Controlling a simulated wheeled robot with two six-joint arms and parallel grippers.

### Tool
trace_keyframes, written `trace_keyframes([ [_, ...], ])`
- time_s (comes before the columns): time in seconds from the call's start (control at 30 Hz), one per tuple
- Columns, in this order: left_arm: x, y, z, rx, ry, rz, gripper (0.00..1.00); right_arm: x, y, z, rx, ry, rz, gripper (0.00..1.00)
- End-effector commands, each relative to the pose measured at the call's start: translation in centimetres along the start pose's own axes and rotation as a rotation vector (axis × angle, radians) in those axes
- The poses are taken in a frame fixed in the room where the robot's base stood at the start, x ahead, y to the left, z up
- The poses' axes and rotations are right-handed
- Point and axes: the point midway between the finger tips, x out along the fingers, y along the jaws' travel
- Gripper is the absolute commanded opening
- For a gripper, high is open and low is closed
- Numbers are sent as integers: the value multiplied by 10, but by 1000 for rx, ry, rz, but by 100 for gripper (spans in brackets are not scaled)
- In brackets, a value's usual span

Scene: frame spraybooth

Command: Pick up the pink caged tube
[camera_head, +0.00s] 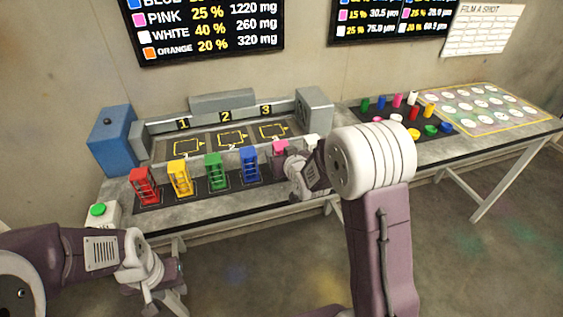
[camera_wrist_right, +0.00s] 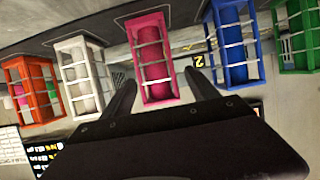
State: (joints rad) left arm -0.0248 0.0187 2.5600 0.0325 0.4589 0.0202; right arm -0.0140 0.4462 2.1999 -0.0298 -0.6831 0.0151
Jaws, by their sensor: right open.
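The pink caged tube (camera_head: 279,148) stands upright in the row of caged tubes along the bench's front. My right gripper (camera_head: 293,165) is at it and hides its lower part in the head view. In the right wrist view the pink caged tube (camera_wrist_right: 152,60) shows between the two dark fingers of my open right gripper (camera_wrist_right: 160,78). The fingers flank it with a gap on each side; I cannot tell whether any finger touches it. My left gripper (camera_head: 172,284) is low at the left, away from the tubes; its fingers are not clear.
Blue (camera_head: 249,166), green (camera_head: 213,172), yellow (camera_head: 180,179) and red (camera_head: 145,187) caged tubes stand to the left. White (camera_wrist_right: 84,75) and orange (camera_wrist_right: 33,88) ones are on the other side. A blue box (camera_head: 112,142) and a green button (camera_head: 97,209) are at the left.

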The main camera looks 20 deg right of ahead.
Motion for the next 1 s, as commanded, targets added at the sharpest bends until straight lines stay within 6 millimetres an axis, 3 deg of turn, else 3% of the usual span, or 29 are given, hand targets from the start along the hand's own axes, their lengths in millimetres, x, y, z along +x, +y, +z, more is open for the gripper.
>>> trace_keyframes([
  [0.2, -2, 0, 0, 0, 0, 0, 36, 36, 1, 1, 0, -1, 0, 69],
  [0.43, -2, 0, 0, 0, 0, 0, 36, 39, 1, 1, 0, 0, 0, 69],
  [0.47, -2, 0, 0, 0, 0, 0, 36, 39, 1, 1, 0, 0, 0, 66],
  [0.7, -2, 0, 0, 0, 0, 0, 36, 39, 1, 1, 0, -1, 0, 0],
  [1.0, -3, 0, 0, 0, 0, 0, 36, 36, 1, -6, 0, 3, 0, 0],
])
